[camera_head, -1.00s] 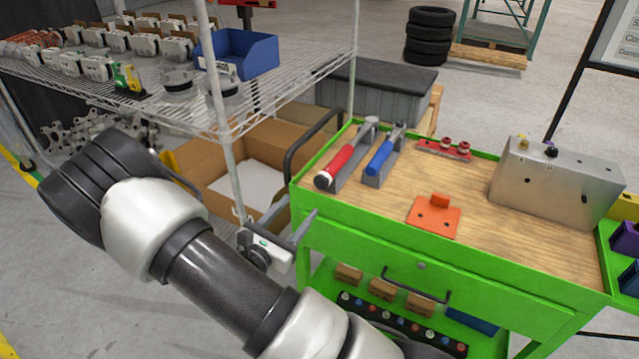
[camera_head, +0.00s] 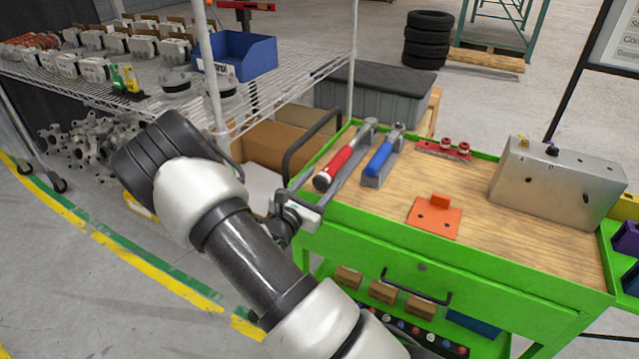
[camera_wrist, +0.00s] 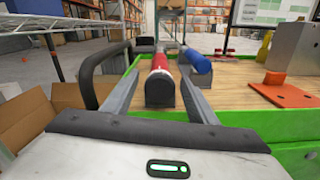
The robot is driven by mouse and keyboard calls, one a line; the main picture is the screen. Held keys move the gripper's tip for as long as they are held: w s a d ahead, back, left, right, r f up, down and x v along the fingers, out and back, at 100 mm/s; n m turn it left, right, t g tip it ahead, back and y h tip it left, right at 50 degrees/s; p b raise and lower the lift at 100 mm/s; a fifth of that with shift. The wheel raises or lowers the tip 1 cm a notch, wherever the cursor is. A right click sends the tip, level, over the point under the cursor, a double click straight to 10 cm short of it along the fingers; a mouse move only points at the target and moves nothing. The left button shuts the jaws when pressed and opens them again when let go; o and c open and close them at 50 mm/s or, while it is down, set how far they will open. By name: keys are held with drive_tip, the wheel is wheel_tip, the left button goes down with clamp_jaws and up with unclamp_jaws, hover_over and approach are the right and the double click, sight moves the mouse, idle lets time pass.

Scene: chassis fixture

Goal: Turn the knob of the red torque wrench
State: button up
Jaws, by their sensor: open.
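The red torque wrench (camera_head: 340,160) lies in a grey holder at the left end of the green cart's wooden top. Its near end, the dark-capped knob (camera_head: 321,182), faces the cart's left front edge. In the wrist view the red wrench (camera_wrist: 160,68) is straight ahead, and its dark round end (camera_wrist: 160,90) shows between my fingers. My gripper (camera_wrist: 160,93) is open and empty. In the head view my gripper (camera_head: 310,192) is at the cart's left edge, close to the knob; whether a finger touches it I cannot tell.
A blue-handled tool (camera_head: 379,158) lies just right of the red wrench. A dark cart handle (camera_head: 300,150) rises close to my gripper's left. An orange bracket (camera_head: 434,216) and a metal box (camera_head: 556,182) stand farther right. A wire shelf (camera_head: 290,88) is behind my arm.

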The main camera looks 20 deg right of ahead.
drive_tip(key=c, duration=1.1)
drive_tip(key=shift+o, duration=0.2)
drive_tip(key=shift+n+p, duration=0.4)
drive_tip(key=shift+p, duration=0.05)
drive_tip(key=shift+r+n+p, duration=0.15)
drive_tip(key=shift+n+p, duration=0.8)
drive_tip(key=shift+n, duration=0.05)
drive_tip(key=n+p, duration=0.3)
drive_tip(key=n, duration=0.1)
drive_tip(key=shift+a+n, duration=0.1)
drive_tip(key=shift+n, duration=0.2)
drive_tip(key=n+p, duration=0.2)
drive_tip(key=n, duration=0.1)
drive_tip(key=shift+w+n, duration=0.1)
drive_tip(key=shift+n, duration=0.2)
drive_tip(key=shift+f+n+p, duration=0.15)
drive_tip(key=shift+n+p, duration=0.3)
drive_tip(key=shift+n, duration=0.5)
drive_tip(key=shift+f+n+p, duration=0.15)
drive_tip(key=shift+n+p, duration=0.3)
drive_tip(key=shift+n, duration=0.5)
